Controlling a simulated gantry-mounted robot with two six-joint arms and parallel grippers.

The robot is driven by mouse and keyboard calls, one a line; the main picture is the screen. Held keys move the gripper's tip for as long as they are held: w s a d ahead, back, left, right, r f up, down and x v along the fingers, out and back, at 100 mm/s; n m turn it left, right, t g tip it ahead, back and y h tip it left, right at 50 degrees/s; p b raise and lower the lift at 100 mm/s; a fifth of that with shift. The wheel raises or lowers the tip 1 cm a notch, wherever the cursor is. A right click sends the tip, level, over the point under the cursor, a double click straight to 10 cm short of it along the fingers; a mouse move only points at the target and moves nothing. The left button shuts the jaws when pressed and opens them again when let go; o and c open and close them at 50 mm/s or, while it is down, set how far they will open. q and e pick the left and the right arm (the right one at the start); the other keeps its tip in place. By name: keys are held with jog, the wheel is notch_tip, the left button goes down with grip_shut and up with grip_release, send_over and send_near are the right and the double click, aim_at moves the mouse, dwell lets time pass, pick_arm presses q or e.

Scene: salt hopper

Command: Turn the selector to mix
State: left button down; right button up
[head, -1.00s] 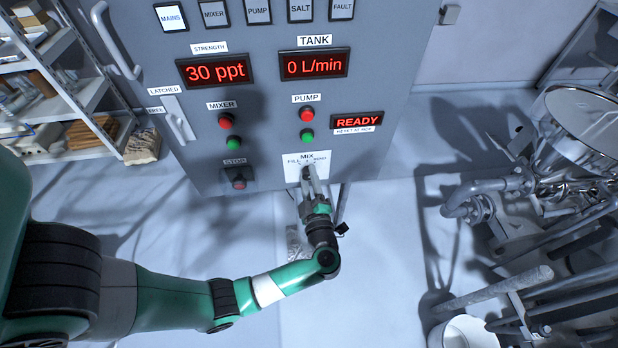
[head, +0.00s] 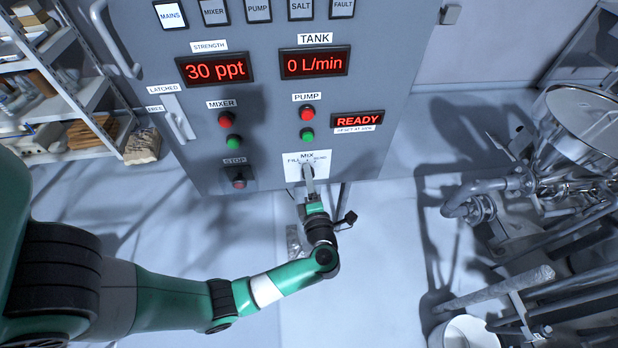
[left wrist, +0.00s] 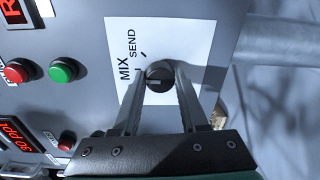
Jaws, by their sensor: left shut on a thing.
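The selector is a small round black knob on a white label plate low on the grey panel. In the left wrist view the selector knob (left wrist: 160,76) sits between my fingertips, with MIX and SEND printed beside it. A pale line on the knob appears to lie toward the MIX side, but its exact direction is hard to tell. In the head view the label plate (head: 293,169) shows MIX at the top, and my fingers hide most of the knob. My left gripper (head: 308,176) reaches up from below, shut on the knob. My right gripper is not in view.
Above are the pump's red button (head: 307,113) and green button (head: 307,135). The stop button (head: 238,182) is to the left. A READY display (head: 357,120) is to the right. Pipes and a steel hopper (head: 580,125) stand at the right.

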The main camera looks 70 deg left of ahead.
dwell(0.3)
pick_arm(q)
jog(key=shift+c, duration=2.2)
grip_release()
jog(key=p+v, duration=0.1)
jog(key=v, duration=1)
jog(key=shift+d, duration=0.3)
